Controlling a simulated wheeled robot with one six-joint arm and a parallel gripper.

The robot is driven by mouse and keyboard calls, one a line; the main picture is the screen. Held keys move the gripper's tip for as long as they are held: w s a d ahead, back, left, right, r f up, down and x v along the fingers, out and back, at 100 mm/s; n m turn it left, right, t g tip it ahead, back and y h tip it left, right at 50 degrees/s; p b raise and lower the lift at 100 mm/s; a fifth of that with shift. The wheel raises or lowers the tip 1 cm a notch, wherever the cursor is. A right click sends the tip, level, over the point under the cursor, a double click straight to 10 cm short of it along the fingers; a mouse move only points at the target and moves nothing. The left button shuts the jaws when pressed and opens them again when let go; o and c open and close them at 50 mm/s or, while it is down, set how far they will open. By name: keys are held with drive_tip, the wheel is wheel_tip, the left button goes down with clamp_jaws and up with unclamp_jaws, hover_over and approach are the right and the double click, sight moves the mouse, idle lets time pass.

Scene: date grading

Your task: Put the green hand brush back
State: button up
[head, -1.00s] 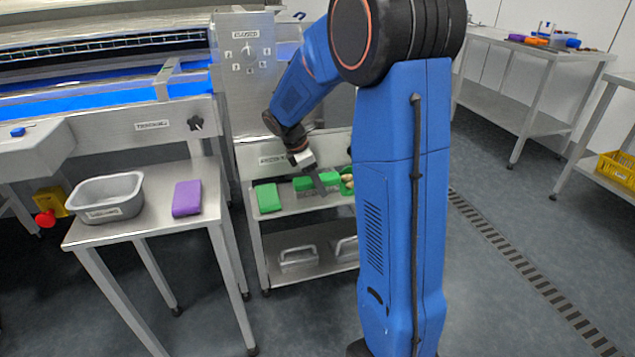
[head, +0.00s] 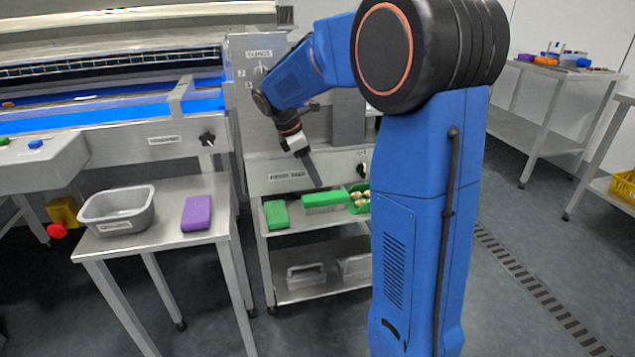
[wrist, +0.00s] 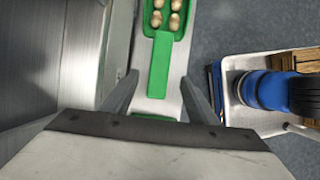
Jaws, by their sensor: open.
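The green hand brush (head: 324,200), a green body over pale bristles, lies on the upper shelf of the steel cart in the head view. My gripper (head: 316,182) points down just above it, open and empty. In the wrist view my gripper (wrist: 160,88) has its two fingers spread wide with nothing between them at tip level. A green strip (wrist: 153,117) shows low between the fingers, mostly hidden by the gripper body; it may be the brush.
A green scoop (head: 361,187) holding several brown dates lies right of the brush; its handle (wrist: 159,68) points at my gripper. A green block (head: 276,214) lies to the left. A grey tub (head: 117,226) and purple block (head: 197,213) sit on the left table.

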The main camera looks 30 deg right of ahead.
drive_tip(key=shift+s+a+r, duration=0.1)
drive_tip(key=shift+s+r, duration=0.05)
drive_tip(key=shift+r, duration=0.1)
drive_tip(key=s+a+m+t+y, duration=0.1)
drive_tip(key=s+m, duration=0.4)
drive_tip(key=s, duration=0.5)
drive_tip(key=s+a+f+m+t+y, duration=0.1)
drive_tip(key=s+a+m+t, duration=0.2)
drive_tip(key=s, duration=0.7)
drive_tip(key=s+a+m+t+y, duration=0.2)
drive_tip(key=s+a+m, duration=0.4)
drive_tip(key=s, duration=0.5)
drive_tip(key=shift+a+f+m, duration=0.15)
drive_tip(key=shift+a+m, duration=0.25)
drive_tip(key=shift+a, duration=0.35)
